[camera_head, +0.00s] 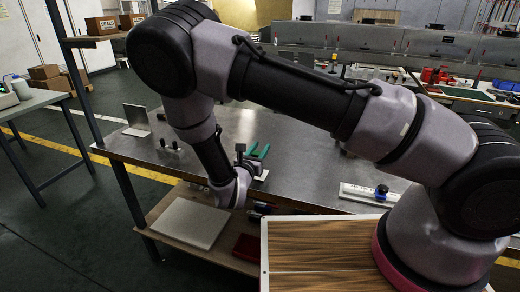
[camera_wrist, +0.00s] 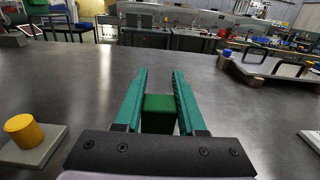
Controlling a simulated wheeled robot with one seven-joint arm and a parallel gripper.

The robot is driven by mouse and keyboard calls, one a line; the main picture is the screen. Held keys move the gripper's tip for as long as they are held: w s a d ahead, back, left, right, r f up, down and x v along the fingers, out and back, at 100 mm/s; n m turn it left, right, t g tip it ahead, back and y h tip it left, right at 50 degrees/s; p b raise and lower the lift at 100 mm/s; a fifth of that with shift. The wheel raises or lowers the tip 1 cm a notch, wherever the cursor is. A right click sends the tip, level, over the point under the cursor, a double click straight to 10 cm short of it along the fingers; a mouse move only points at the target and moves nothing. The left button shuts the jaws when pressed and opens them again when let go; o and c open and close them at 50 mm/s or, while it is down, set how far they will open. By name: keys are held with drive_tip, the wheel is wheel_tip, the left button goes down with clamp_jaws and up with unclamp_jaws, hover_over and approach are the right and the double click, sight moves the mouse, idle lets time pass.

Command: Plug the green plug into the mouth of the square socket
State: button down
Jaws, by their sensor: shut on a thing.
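My gripper (camera_wrist: 160,78) has two green fingers, which are shut on the green plug (camera_wrist: 158,108). In the wrist view the plug is a green block low between the fingers. In the head view my gripper (camera_head: 259,151) is above the grey metal table, and I cannot make out the plug there. At the right of the wrist view is a low board with dark square frames (camera_wrist: 287,66). I cannot tell whether one of these is the square socket. The gripper is well apart from them.
A yellow cylinder (camera_wrist: 25,130) stands on a grey plate at the wrist view's left. A pale strip with a blue knob (camera_head: 381,190) lies at the table's front right. A metal block (camera_head: 170,149) and upright plate (camera_head: 137,117) stand left. The tabletop (camera_wrist: 150,60) ahead is clear.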

drive_tip(key=shift+f, duration=1.35)
drive_tip(key=shift+f, duration=0.15)
drive_tip(key=shift+c, duration=2.1)
unclamp_jaws()
drive_tip(key=v, duration=1)
drive_tip(key=shift+s, duration=0.4)
drive_tip(key=shift+a, duration=0.15)
